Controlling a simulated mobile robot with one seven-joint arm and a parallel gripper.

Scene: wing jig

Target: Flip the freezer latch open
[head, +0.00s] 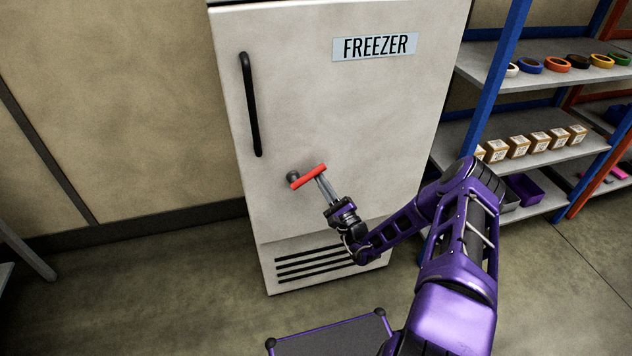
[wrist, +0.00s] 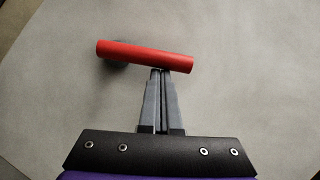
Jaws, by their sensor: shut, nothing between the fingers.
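The freezer (head: 330,120) is a tall off-white cabinet with a "FREEZER" label on its door. Its latch (head: 309,176) is a red bar on a dark round pivot at its left end. The bar points right and slightly up in the head view. In the wrist view the red latch (wrist: 145,56) lies across the upper middle, its dark pivot partly hidden behind the left end. My gripper (head: 321,178) is shut and empty, its fingertips at the lower edge of the bar, right of its middle. The fingertips (wrist: 160,72) look very close to the bar; I cannot tell if they touch.
A black vertical door handle (head: 250,104) stands above and left of the latch. A vent grille (head: 315,262) is at the freezer's base. Shelves (head: 520,135) with tape rolls and small boxes stand at the right.

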